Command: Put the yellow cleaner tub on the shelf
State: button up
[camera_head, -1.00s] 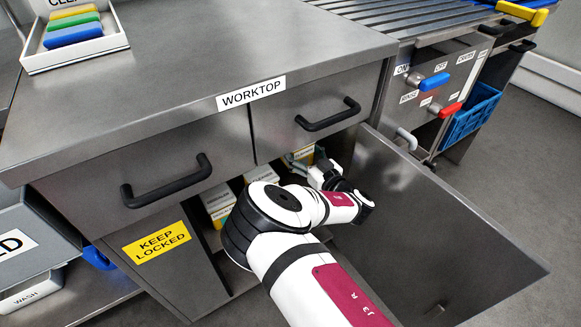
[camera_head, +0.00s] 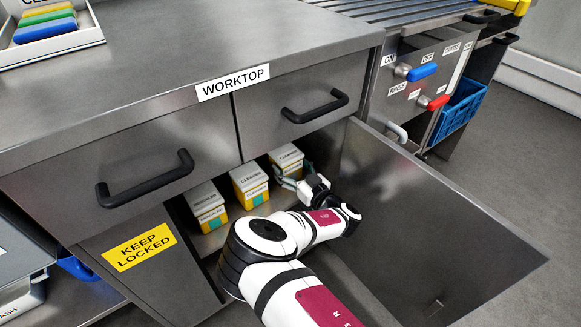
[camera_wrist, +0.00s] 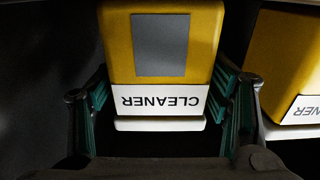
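A yellow cleaner tub (camera_head: 287,157) with a white labelled top stands at the right of a row inside the open cupboard under the worktop. In the wrist view the yellow cleaner tub (camera_wrist: 192,20) fills the middle, with its label upside down. My gripper (camera_head: 286,182) reaches into the cupboard at this tub. In the wrist view my gripper (camera_wrist: 163,92) is spread wide, with a teal-padded finger on each side of the tub. I cannot tell whether the pads touch it. The cupboard's inner surface (camera_head: 213,242) shows below the row.
A second cleaner tub (camera_head: 249,186) stands left of the first, and another similar tub (camera_head: 207,206) farther left. The open cupboard door (camera_head: 425,215) stands to the right of my arm. Drawers (camera_head: 290,112) hang above. The keep-locked panel (camera_head: 138,247) is at the left.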

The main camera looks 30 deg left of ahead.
jog(key=shift+o, duration=1.1)
jog(key=shift+r, duration=0.1)
jog(key=shift+s+d+r, duration=0.1)
jog(key=shift+d, duration=0.1)
jog(key=p+v, duration=0.4)
jog(key=v, duration=0.7)
jog(key=shift+s+d, duration=0.15)
jog(key=shift+d, duration=0.1)
